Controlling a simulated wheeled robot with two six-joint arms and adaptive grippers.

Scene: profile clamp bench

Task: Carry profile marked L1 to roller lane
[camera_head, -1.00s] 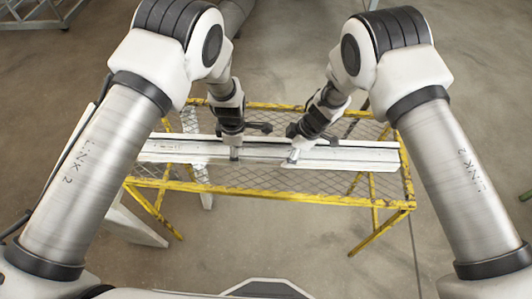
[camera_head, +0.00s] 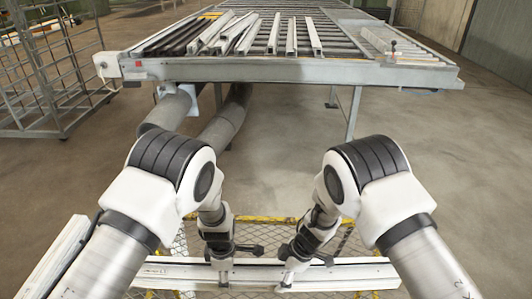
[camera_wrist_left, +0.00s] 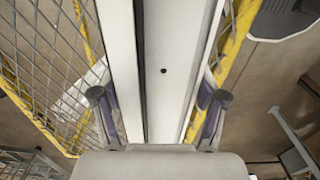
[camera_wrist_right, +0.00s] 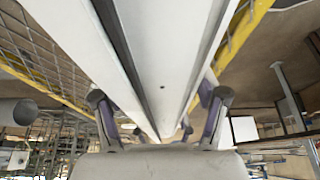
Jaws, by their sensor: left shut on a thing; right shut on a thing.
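A long white profile (camera_head: 352,273) lies crosswise low in the head view. It also shows in the left wrist view (camera_wrist_left: 176,40) and the right wrist view (camera_wrist_right: 160,50). Its L1 mark cannot be read. My left gripper (camera_head: 222,277) is shut on it left of the middle, and my right gripper (camera_head: 288,278) is shut on it further right, with fingers at both sides. Whether it touches the yellow mesh rack (camera_head: 265,219) beneath cannot be told. The roller lane (camera_head: 300,71) stands ahead at the back.
Several pale profiles (camera_head: 273,35) lie on the lane's rollers. A wire cage (camera_head: 60,90) stands at the back left. Grey pipes (camera_head: 222,128) run below the lane's left end. A pale beam (camera_head: 55,255) slants at the left. Open floor lies between rack and lane.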

